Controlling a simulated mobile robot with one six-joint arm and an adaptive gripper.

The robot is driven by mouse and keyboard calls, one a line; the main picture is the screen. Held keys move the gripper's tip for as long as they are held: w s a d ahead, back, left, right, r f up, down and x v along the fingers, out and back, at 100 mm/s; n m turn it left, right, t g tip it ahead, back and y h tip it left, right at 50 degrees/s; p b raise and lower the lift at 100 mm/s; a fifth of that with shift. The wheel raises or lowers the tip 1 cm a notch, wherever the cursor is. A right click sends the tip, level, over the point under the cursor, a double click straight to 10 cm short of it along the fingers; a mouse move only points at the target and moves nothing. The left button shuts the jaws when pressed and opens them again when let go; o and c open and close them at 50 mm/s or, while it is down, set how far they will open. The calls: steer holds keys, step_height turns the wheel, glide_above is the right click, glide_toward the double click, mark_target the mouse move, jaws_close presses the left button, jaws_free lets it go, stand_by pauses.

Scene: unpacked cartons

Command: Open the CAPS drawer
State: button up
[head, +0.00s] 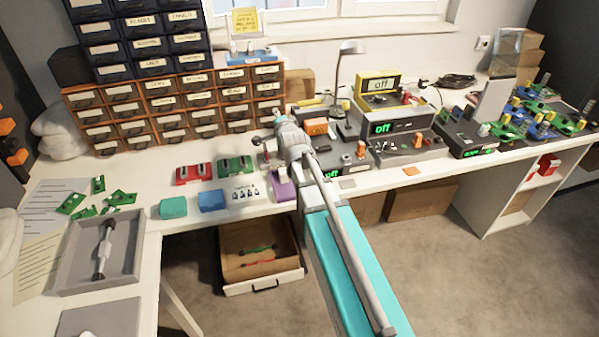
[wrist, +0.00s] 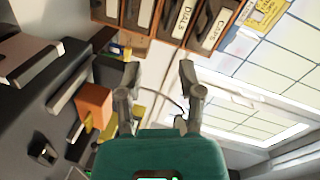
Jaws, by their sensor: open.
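The CAPS drawer (wrist: 208,24) shows at the top of the wrist view, its white label readable, beside the DIALS drawer (wrist: 177,17). It looks shut. In the head view the orange drawer cabinet (head: 180,103) stands at the back of the bench; its labels are too small to read surely, but its top-right drawer (head: 267,73) fits the place of CAPS. My gripper (wrist: 160,74) is open and empty, its two fingers apart, clear of the drawer fronts. In the head view my gripper (head: 279,122) is in front of the cabinet's lower right corner.
A dark drawer cabinet (head: 135,45) stands on the orange one. A lamp (head: 340,75), a yellow device (head: 378,90) and other electronics crowd the bench to the right. Red (head: 193,173) and green (head: 236,167) holders stand before the cabinet. A low drawer (head: 262,283) below is open.

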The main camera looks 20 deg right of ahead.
steer(key=s+f+n+g+p, duration=0.3)
steer(key=s+n+g+p, duration=0.8)
steer(key=s, duration=1.4)
steer(key=shift+n+g+p, duration=0.35)
steer(key=shift+n+g, duration=0.35)
steer(key=shift+g, duration=0.9)
steer(key=shift+d+f, duration=0.1)
steer(key=s+p, duration=0.1)
steer(key=s+r+n+g, duration=0.1)
steer(key=s, duration=0.1)
steer(key=s+r+g+p, duration=0.1)
steer(key=shift+s+r+n+p, duration=0.25)
steer(key=shift+n+p, duration=0.1)
steer(key=shift+n, duration=0.05)
